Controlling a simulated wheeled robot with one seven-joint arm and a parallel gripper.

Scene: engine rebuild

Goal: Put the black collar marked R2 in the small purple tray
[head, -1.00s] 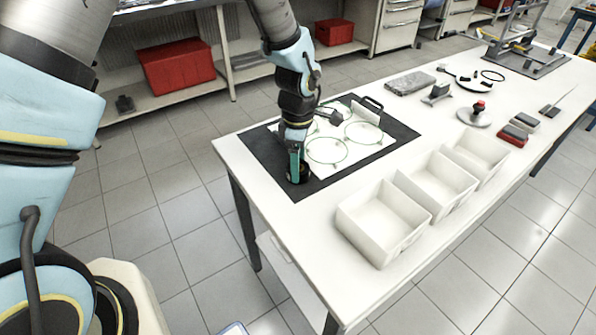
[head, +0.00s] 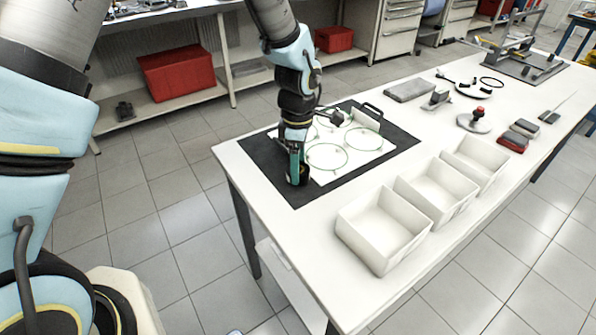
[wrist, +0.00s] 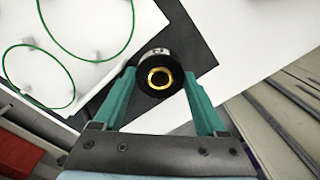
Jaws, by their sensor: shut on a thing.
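My gripper (wrist: 162,88) is shut on a black collar (wrist: 145,84) with a brass-coloured inner ring. The collar sits between the two green fingers, its round opening facing the wrist camera. A small pale mark shows on its rim, too small to read as R2. In the head view my gripper (head: 296,165) points down at the near left part of the dark mat, and the collar (head: 300,180) shows dark at its tips. I cannot tell whether it touches the mat. No small purple tray can be made out in either view.
The dark mat (head: 268,170) carries a white board (head: 345,172) with green ring outlines and an upright plate. Three white bins (head: 382,228) line the table's near edge. A grey block (head: 410,89), a red-knobbed stand (head: 475,122) and other parts lie farther right.

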